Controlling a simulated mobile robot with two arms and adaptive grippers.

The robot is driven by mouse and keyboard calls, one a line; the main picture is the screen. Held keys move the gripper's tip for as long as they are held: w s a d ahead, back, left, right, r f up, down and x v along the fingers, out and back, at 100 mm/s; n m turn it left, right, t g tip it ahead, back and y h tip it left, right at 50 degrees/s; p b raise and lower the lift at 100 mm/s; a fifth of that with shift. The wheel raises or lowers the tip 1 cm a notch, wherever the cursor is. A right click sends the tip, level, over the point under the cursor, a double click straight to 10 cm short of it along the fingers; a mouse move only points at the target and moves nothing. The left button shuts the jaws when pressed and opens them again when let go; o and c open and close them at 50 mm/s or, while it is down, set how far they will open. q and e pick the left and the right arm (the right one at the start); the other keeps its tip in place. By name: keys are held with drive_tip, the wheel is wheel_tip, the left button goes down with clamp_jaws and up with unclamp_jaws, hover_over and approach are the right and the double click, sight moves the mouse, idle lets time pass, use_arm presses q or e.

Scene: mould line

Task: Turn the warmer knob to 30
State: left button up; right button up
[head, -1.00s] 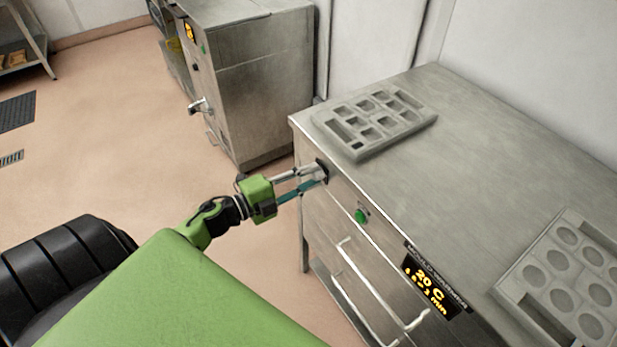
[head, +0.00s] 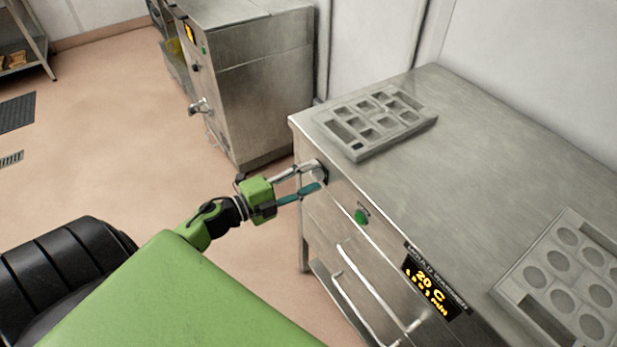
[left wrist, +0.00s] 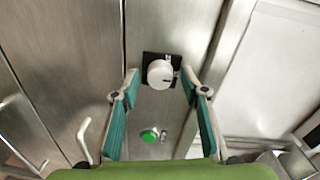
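The warmer (head: 500,165) is a steel cabinet with a white round knob on a black plate at the far end of its front. The knob (left wrist: 160,73) shows clearly in the left wrist view, with a dark mark on its right side. The display (head: 430,288) reads 20 C. My left gripper (head: 314,178) is in front of the knob. In the left wrist view its teal-padded fingers (left wrist: 160,84) are spread, one on each side of the knob, with gaps between. In the head view the gripper partly covers the knob. My right gripper is not in view.
A green button (head: 361,216) and a drawer handle (head: 375,295) are on the warmer's front. Two grey moulds, one at the far end (head: 375,120) and one at right (head: 570,270), lie on top. Another steel machine (head: 255,85) stands beyond, with floor between.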

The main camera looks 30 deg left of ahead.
use_arm(q)
drive_tip(key=v, duration=1.2)
